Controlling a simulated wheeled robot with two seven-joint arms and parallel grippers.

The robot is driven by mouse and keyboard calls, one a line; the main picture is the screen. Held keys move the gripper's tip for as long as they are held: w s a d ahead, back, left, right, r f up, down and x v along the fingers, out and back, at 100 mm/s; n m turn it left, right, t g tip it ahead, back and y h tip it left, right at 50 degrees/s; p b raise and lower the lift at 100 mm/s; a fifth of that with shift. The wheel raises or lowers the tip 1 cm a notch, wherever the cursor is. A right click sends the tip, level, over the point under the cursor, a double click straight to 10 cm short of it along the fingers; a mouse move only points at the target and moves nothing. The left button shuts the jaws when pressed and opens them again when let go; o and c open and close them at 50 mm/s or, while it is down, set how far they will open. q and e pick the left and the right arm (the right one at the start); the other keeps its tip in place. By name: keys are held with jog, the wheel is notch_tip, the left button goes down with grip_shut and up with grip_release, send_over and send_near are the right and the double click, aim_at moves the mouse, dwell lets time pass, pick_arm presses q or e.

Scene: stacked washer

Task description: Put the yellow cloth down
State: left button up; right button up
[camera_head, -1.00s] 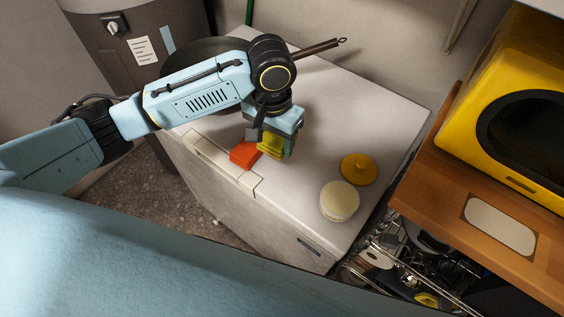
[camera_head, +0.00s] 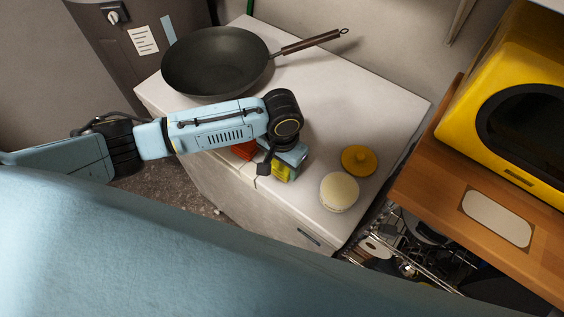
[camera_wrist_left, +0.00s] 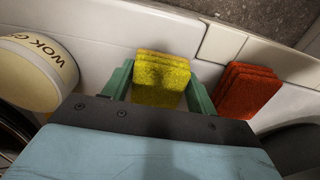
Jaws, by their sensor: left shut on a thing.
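The yellow cloth (camera_head: 281,173) is a folded, rough-textured stack near the front edge of the white appliance top, partly hidden by my left gripper (camera_head: 284,168) in the head view. In the left wrist view, the yellow cloth (camera_wrist_left: 160,78) sits between the two green fingers of my left gripper (camera_wrist_left: 158,88), which is shut on it. It is low over the white top; I cannot tell whether it touches. My right gripper is not in view.
A red-orange cloth stack (camera_head: 243,150) lies left of the yellow cloth. A cream jar (camera_head: 339,192) and a yellow lid (camera_head: 358,160) stand to the right. A black wok (camera_head: 217,62) is at the back. The back-right top (camera_head: 365,100) is clear.

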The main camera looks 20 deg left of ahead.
pick_arm(q)
jog(key=o, duration=0.9)
notch_tip(320, 180, up, 12)
jog(key=shift+r+p, duration=0.1)
jog(key=shift+p, duration=0.55)
